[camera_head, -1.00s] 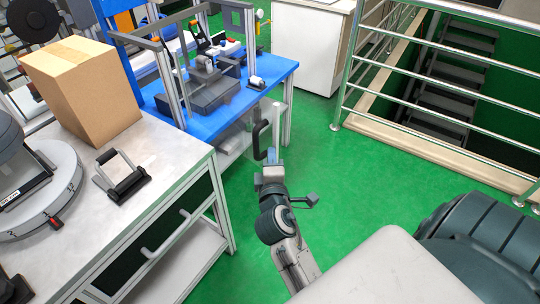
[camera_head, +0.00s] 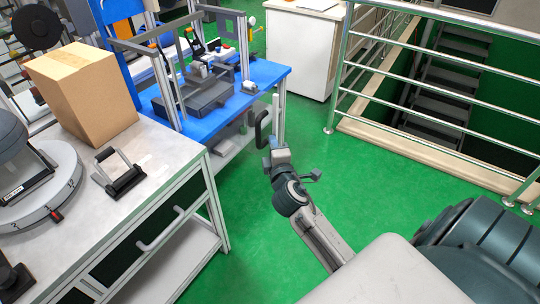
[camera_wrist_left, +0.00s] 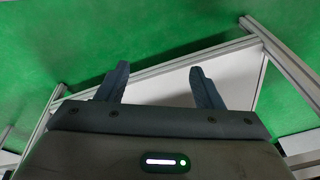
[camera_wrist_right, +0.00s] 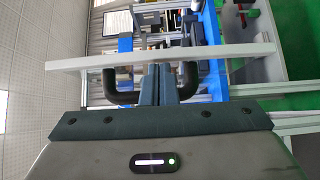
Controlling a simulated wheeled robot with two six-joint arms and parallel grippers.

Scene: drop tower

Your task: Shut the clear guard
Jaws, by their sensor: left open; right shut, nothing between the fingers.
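The clear guard shows mainly by its black handle (camera_head: 262,130), in front of the blue-topped drop tower bench (camera_head: 265,75); its see-through panel is hard to make out. My right gripper (camera_head: 268,152) is just below the handle in the head view. In the right wrist view the right fingers (camera_wrist_right: 157,82) are shut and empty, between the two ends of the dark handle (camera_wrist_right: 122,98) and in front of a pale bar (camera_wrist_right: 160,56). Whether they touch it I cannot tell. My left gripper (camera_wrist_left: 160,78) is open and empty, seen only in its wrist view.
A grey workbench (camera_head: 170,165) with a cardboard box (camera_head: 85,95) stands at the left. A steel railing (camera_head: 440,75) guards a stairwell at the right. Green floor (camera_head: 300,120) lies clear between them. A pale panel and metal rails (camera_wrist_left: 180,75) lie beyond the left fingers.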

